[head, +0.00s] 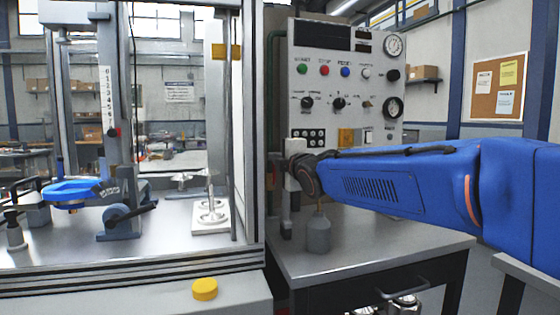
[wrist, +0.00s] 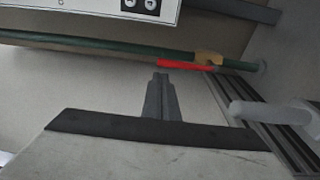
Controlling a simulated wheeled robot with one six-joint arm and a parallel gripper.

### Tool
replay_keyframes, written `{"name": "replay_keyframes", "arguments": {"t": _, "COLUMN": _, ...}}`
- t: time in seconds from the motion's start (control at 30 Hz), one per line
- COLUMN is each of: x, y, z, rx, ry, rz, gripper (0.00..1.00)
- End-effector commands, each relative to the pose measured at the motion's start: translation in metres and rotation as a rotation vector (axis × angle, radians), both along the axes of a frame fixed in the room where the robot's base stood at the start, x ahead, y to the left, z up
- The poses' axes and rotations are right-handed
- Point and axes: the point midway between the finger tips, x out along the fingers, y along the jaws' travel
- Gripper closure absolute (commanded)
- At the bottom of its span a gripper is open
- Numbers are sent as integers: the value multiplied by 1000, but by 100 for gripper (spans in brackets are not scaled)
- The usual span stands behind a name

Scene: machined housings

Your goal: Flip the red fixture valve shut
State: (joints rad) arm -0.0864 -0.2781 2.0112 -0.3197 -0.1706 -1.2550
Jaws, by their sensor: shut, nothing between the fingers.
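The red valve lever (wrist: 187,64) shows in the wrist view, lying nearly in line with a green pipe (wrist: 100,47). Its right end meets a brass valve body (wrist: 208,58) on that pipe. My gripper (wrist: 160,77) is shut and empty, its narrow grey tips just below the lever's left end. I cannot tell whether they touch it. In the head view my blue arm reaches in from the right, and the valve cannot be made out behind my wrist.
A control panel (head: 345,85) with knobs and gauges stands behind my wrist. An aluminium-framed test cell (head: 150,262) is on the left. In the wrist view, a pale rounded part (wrist: 268,112) sits at the right.

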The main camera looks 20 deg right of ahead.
Motion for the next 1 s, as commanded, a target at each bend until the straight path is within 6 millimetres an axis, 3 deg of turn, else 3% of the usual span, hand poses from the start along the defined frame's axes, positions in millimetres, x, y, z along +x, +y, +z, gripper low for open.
{"name": "replay_keyframes", "arguments": {"t": 0.1, "x": 16, "y": 2, "z": -1, "rx": 0, "ry": 2, "rz": 0, "gripper": 100}}
{"name": "replay_keyframes", "arguments": {"t": 0.33, "x": 31, "y": 5, "z": -1, "rx": -1, "ry": 1, "rz": 0, "gripper": 100}}
{"name": "replay_keyframes", "arguments": {"t": 1.0, "x": 33, "y": 5, "z": 0, "rx": 48, "ry": 0, "rz": 0, "gripper": 100}}
